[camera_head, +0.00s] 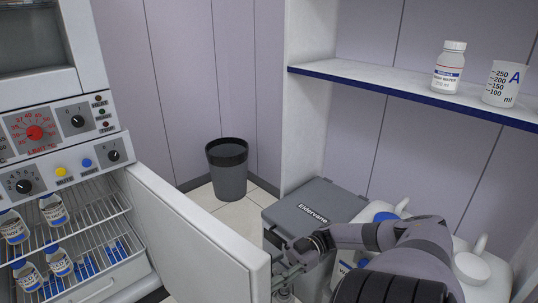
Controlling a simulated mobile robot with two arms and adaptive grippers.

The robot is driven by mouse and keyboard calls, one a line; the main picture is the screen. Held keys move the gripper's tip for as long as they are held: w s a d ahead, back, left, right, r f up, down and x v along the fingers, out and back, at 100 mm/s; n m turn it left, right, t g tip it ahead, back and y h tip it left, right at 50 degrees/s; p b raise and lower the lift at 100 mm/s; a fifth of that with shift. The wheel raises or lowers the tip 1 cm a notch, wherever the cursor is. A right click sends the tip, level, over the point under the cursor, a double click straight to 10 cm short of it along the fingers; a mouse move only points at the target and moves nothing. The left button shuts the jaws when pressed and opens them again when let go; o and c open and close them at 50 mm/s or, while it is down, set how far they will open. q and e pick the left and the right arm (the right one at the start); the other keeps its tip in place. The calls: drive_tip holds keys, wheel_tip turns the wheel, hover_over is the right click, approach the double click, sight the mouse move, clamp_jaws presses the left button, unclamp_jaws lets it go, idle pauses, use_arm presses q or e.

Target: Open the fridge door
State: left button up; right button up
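The fridge door (195,240) is white and stands swung open, reaching from the fridge's right side toward the front middle of the picture. The open fridge interior shows wire shelves (90,215) with several small labelled bottles (53,209) on them. My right gripper (282,272) is at the free edge of the door, on its right side. The door's edge and the wrist hide part of its fingers, so I cannot tell whether they touch or grip the door. My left gripper is out of view.
A control panel with knobs (35,132) sits above the fridge opening. A dark bin (228,170) stands on the floor behind the door. A grey case (312,210) and white jugs (470,268) are at right, below a shelf (400,87) with a bottle (449,67) and beaker (502,84).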

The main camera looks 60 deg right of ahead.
drive_tip(key=shift+r, duration=4.45)
drive_tip(key=shift+r, duration=0.1)
